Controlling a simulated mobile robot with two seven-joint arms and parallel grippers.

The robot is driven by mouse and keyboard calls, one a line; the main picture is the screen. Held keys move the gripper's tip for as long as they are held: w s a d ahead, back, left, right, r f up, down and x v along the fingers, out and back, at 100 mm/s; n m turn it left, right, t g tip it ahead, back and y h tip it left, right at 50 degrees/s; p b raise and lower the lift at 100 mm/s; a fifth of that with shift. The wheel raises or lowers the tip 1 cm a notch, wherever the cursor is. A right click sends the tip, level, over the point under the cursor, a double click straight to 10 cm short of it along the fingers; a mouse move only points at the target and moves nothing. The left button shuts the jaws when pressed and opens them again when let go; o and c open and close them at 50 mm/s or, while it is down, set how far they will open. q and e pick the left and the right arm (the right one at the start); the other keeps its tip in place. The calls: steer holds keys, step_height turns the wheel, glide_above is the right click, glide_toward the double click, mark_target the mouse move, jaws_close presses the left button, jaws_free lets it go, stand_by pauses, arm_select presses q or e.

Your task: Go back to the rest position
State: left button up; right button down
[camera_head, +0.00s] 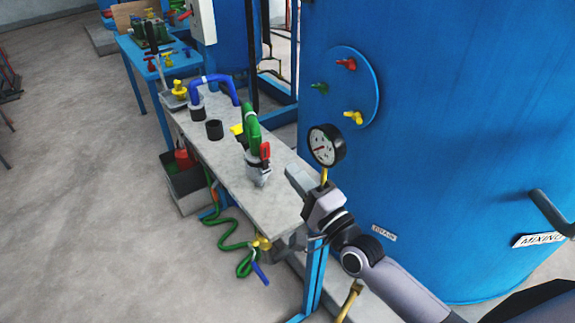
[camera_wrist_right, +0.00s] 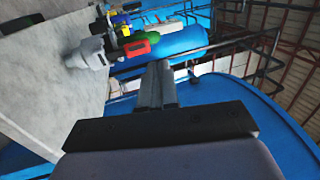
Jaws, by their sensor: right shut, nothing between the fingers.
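My right gripper (camera_head: 292,172) is over the near right edge of the grey bench top (camera_head: 275,214), beside the blue tank (camera_head: 430,120). Its fingers are together and hold nothing. In the right wrist view the closed fingers (camera_wrist_right: 157,84) point toward the green hose and its red-handled valve. My right arm comes in from the lower right. My left gripper does not show in either view.
A pressure gauge (camera_head: 326,145) stands close to my right gripper. A green hose (camera_head: 250,122) with a red valve handle (camera_head: 265,150) and a blue hose (camera_head: 214,79) stand on the bench. Open floor (camera_head: 80,200) lies to the left.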

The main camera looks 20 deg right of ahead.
steer(key=s+d, duration=0.2)
steer(key=s, duration=0.4)
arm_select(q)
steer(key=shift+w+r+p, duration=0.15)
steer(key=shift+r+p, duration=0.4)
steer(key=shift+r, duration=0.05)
arm_select(e)
steer(key=s+d+f+n+g+h, duration=0.1)
steer(key=s+f+n+g, duration=0.3)
steer(key=s+f+n, duration=0.4)
steer(key=s+d+f+n+g+h, duration=0.1)
steer(key=s+f+n+g+h, duration=0.3)
steer(key=s+f+n, duration=0.4)
step_height(320, 180, down, 6)
steer(key=shift+d+r+g, duration=0.25)
steer(key=shift+d+g, duration=0.15)
steer(key=shift+g, duration=0.2)
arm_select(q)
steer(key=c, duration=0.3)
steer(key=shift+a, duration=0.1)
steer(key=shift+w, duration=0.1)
arm_select(e)
steer(key=shift+w+a, duration=0.1)
steer(key=shift+a, duration=0.05)
